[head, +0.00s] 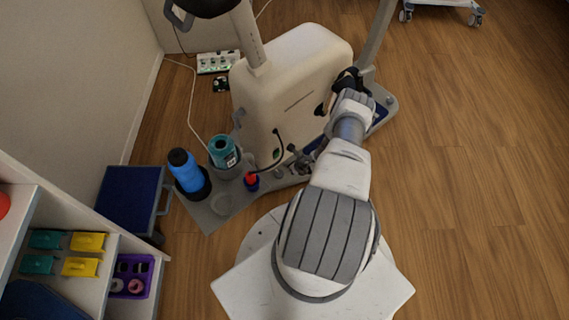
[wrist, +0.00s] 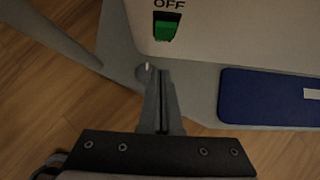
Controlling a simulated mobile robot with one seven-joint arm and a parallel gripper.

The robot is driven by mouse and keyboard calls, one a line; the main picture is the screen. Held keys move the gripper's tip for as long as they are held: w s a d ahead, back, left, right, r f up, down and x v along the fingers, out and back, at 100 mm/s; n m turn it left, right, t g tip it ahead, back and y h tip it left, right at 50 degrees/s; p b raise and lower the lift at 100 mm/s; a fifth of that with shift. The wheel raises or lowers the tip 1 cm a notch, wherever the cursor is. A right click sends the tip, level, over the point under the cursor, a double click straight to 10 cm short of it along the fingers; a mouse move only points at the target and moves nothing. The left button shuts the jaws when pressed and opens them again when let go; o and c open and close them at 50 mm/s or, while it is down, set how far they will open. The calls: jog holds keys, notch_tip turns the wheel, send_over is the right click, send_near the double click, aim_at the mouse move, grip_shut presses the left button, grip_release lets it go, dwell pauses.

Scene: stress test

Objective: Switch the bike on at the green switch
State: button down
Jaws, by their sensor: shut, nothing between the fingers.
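The bike (head: 295,75) is a cream-white housing on a grey base, ahead of me in the head view. In the wrist view the green switch (wrist: 165,29) sits in a dark frame low on the white housing (wrist: 235,35), with the word OFF printed above it. Which way the switch is tipped I cannot tell. My gripper (wrist: 157,73) is shut and empty, its fingertips just below the switch in the picture, apart from it. In the head view my dark gripper (head: 347,82) is at the right side of the housing, and this switch is not visible there.
A blue pad (wrist: 265,98) lies on the grey base beside my fingers. A blue bottle (head: 187,172), a teal cup (head: 223,152) and a red-topped item (head: 252,181) stand on the near left base. A power strip (head: 217,62) is behind.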

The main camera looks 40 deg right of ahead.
jog(key=s+f+p+v, duration=0.1)
jog(key=p+v, duration=0.2)
jog(key=v, duration=0.6)
jog(key=shift+s, duration=0.4)
